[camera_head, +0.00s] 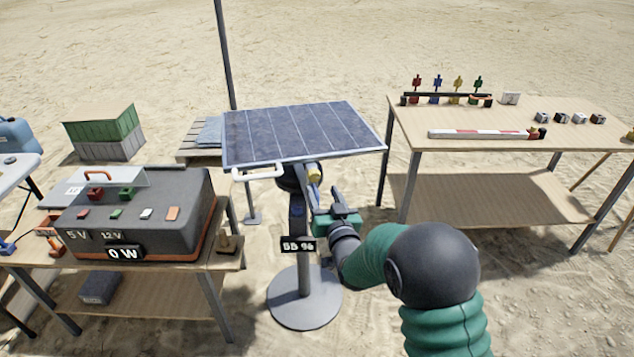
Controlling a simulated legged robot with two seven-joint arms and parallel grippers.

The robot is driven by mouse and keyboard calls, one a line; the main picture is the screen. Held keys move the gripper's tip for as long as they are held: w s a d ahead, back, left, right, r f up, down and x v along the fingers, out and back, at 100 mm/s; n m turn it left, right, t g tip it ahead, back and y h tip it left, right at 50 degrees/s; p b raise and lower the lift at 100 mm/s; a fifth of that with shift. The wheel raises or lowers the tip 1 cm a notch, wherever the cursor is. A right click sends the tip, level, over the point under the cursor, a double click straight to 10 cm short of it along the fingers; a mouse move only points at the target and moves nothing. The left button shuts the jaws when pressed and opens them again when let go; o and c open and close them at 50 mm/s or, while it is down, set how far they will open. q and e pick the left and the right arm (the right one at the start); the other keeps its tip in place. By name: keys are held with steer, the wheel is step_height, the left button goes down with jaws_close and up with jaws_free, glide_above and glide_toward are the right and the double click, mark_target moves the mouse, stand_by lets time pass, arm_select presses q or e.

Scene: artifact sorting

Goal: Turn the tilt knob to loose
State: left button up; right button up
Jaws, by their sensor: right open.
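A blue solar panel (300,132) with a white handle (257,174) stands tilted on a grey post with a round base (304,298). A small sign on the post reads what looks like "55 %" (298,245). A yellow part (314,173), perhaps the tilt knob, shows under the panel at the top of the post. My right gripper (316,201) is open, close beside the post and just below the yellow part. Whether its fingers touch anything I cannot tell. My left gripper is out of view.
A wooden table at left holds a grey power box (140,215) reading "0 W". A wooden table (500,117) at right holds a striped bar (480,134), coloured figures and small blocks. A dark pole (225,50) rises behind the panel. Sand between the tables is mostly clear.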

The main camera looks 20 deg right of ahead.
mark_target(315, 178)
steer(key=w, duration=0.5)
steer(key=shift+w+a+f, duration=0.15)
steer(key=shift+w+a, duration=0.05)
steer(key=shift+w+d, duration=0.25)
steer(key=shift+w, duration=0.1)
steer(key=shift+d, duration=0.1)
jaws_close()
